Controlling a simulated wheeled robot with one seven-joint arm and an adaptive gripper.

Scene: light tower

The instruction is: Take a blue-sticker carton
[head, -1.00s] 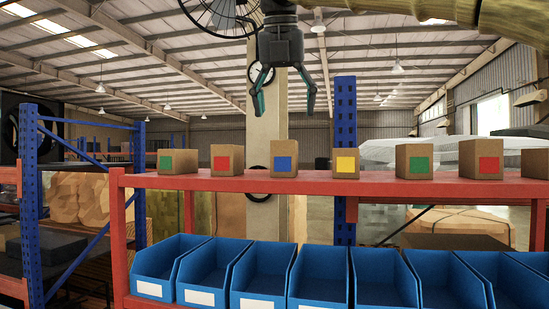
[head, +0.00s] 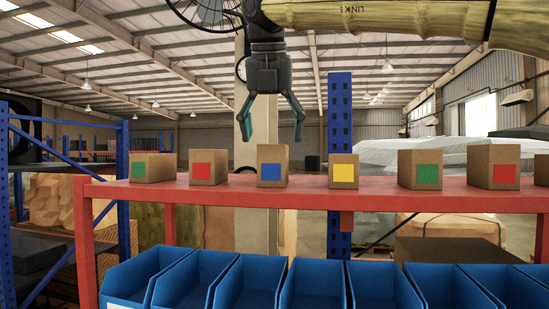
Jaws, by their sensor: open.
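The blue-sticker carton (head: 272,165) is a small brown box with a blue square on its front. It stands upright on the red shelf (head: 230,192), between a red-sticker carton (head: 208,166) on its left and a yellow-sticker carton (head: 344,171) on its right. My gripper (head: 271,139) hangs above the shelf with its fingers pointing down. It is open and empty. In the picture its fingertips are just above the top of the blue-sticker carton, apart from it. How far in front or behind they are is hard to tell.
Green-sticker cartons (head: 153,167) (head: 420,169) and another red-sticker carton (head: 493,164) share the shelf, with gaps between. Blue open bins (head: 312,285) stand in a row below. A blue upright post (head: 341,150) rises behind the yellow-sticker carton. The space above the cartons is clear.

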